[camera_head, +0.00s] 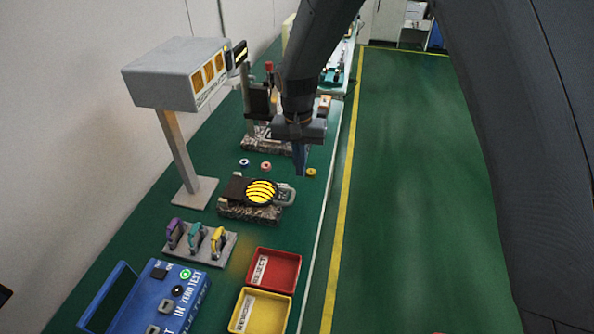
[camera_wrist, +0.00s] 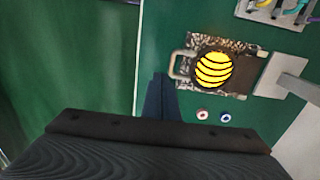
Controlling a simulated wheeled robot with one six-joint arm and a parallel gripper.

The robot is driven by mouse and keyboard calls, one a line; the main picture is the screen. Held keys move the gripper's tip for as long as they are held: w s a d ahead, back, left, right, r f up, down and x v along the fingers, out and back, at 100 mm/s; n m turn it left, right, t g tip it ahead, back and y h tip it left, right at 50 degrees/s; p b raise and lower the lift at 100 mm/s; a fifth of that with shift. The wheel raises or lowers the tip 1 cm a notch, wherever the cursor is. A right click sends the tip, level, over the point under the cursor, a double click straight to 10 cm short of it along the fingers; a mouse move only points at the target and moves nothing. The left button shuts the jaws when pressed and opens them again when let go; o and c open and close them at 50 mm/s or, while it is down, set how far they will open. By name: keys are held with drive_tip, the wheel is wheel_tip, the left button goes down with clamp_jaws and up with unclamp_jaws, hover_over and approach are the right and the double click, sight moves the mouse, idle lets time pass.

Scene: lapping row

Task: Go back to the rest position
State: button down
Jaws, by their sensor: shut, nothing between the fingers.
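My gripper (camera_head: 300,160) hangs point-down above the right edge of the green bench, in the upper middle of the head view. Its fingers are together with nothing between them. In the wrist view my gripper (camera_wrist: 160,85) shows as a narrow dark wedge above the bench edge. A lapping fixture with a round yellow-striped plate (camera_head: 261,192) and a grey handle stands nearer the head camera than my gripper. The same striped plate (camera_wrist: 213,69) shows right of the fingertips in the wrist view, apart from them.
Small rings (camera_head: 266,166) lie on the bench near the fixture. A grey display on a post (camera_head: 180,75) stands left. A red tray (camera_head: 273,270), a yellow tray (camera_head: 261,310), a rack of coloured clips (camera_head: 200,243) and a blue box (camera_head: 160,300) are nearer. The floor (camera_head: 420,200) at right is clear.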

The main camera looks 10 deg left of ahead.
drive_tip(key=s+d+r+b, duration=0.1)
drive_tip(key=d+r+b, duration=0.1)
drive_tip(key=d, duration=0.7)
drive_tip(key=s+d+r+b, duration=0.2)
drive_tip(key=d, duration=0.7)
drive_tip(key=s+d+t+b, duration=0.1)
drive_tip(key=s+d+b, duration=0.1)
drive_tip(key=s+d, duration=0.9)
drive_tip(key=d, duration=0.3)
drive_tip(key=shift+f+b, duration=0.15)
drive_tip(key=shift+b, duration=0.2)
